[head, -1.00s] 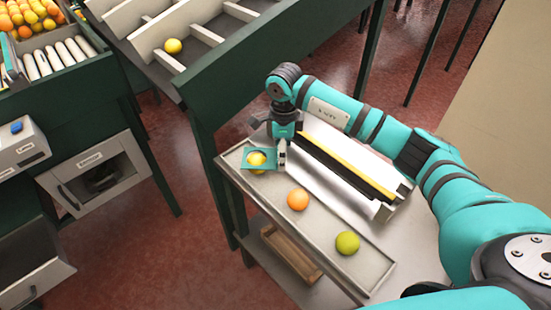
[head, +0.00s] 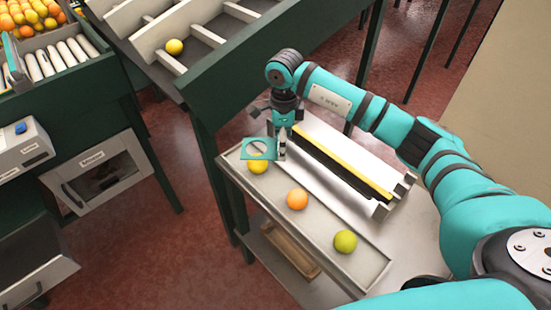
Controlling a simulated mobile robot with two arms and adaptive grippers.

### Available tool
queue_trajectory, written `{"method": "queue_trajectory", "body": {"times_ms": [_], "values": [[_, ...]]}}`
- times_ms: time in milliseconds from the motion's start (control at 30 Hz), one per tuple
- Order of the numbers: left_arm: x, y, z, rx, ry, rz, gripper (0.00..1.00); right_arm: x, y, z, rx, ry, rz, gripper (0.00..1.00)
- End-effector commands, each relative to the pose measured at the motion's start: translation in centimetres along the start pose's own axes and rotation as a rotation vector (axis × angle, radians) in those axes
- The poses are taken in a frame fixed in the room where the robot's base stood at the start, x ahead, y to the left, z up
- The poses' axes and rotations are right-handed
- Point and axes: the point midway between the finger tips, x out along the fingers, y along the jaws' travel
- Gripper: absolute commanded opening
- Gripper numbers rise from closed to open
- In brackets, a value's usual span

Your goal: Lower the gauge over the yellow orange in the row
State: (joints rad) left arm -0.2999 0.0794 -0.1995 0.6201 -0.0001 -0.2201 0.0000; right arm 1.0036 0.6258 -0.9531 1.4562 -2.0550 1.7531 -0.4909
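The gauge (head: 245,149) is a flat teal plate with a round hole. My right gripper (head: 282,142) is shut on its edge and holds it level above the far end of the row. The yellow orange (head: 257,166) lies in the pale tray (head: 373,281), just below the gauge in the picture, its upper edge close to or partly behind the plate. The plate appears raised clear of it. An orange-coloured fruit (head: 297,199) and a green one (head: 345,242) follow in the row. My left gripper cannot be made out.
A rail with a yellow strip (head: 345,162) lies beside the row, under my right arm. A green-framed sorting rack (head: 270,55) stands behind, with one yellow fruit (head: 174,47). A fruit crate and rollers (head: 52,58) are at upper left, near a partly visible teal piece.

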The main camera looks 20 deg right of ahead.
Motion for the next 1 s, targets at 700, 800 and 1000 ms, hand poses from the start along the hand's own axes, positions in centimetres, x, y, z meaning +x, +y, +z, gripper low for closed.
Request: {"method": "queue_trajectory", "body": {"times_ms": [700,800,1000], "values": [[-1.4,0.0,-0.1,0.001,0.0,0.0,0.36,-2.6,0.0,0.0,0.0,0.001,0.0,0.43],[-1.4,0.0,-0.1,0.001,0.0,0.0,0.36,-2.6,0.0,0.0,0.0,0.001,0.0,0.43],[-1.2,0.0,-0.1,0.001,0.0,0.0,0.36,-2.5,0.3,0.0,-0.039,-0.001,-0.002,0.43]]}}
